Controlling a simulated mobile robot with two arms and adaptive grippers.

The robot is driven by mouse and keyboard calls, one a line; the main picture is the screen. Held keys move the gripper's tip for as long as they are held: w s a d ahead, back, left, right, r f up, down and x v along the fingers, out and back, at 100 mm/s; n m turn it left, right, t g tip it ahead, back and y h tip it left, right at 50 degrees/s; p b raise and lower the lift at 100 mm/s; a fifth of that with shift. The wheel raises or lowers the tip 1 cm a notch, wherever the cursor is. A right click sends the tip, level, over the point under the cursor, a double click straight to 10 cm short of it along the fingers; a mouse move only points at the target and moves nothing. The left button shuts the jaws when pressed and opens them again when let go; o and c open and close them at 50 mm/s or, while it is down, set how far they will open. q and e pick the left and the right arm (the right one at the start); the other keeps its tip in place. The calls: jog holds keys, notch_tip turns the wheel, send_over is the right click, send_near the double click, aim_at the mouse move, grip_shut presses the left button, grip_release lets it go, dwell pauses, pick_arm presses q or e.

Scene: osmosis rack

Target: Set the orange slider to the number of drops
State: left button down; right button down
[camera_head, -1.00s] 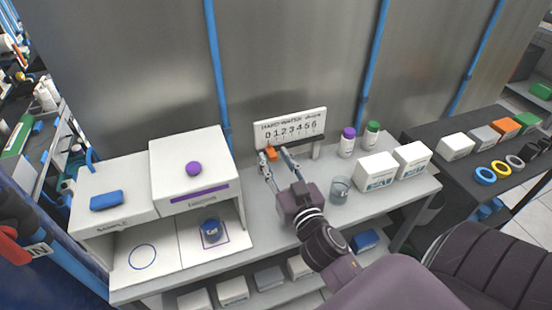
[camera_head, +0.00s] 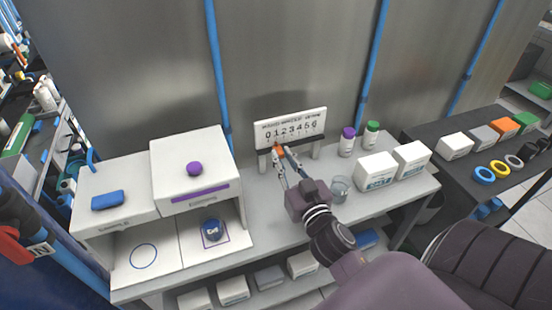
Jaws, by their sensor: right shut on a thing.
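The white number board (camera_head: 290,122) stands at the back of the bench, marked 0 to 6 with a dark rail below. The orange slider (camera_head: 280,151) is on the rail, roughly under the 1 or 2; I cannot tell exactly. My right gripper (camera_head: 281,157) is shut on the slider, its fingers reaching up to it from the front. A clear glass beaker (camera_head: 341,189) stands right of the gripper. No drops can be made out. My left gripper does not show.
A white box with a purple knob (camera_head: 194,168) and a blue-capped jar (camera_head: 212,230) are at left. Purple-capped (camera_head: 347,142) and green-capped (camera_head: 371,134) bottles stand right of the board. White boxes (camera_head: 376,171) are on the bench's right.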

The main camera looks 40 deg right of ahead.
jog(key=p, duration=0.2)
send_near(306, 137)
jog(key=x, duration=0.4)
jog(key=shift+w, duration=0.2)
jog(key=c, duration=1.8)
grip_release()
jog(key=shift+c, duration=0.2)
jog(key=v, duration=1.2)
jog(key=shift+a+f, duration=0.1)
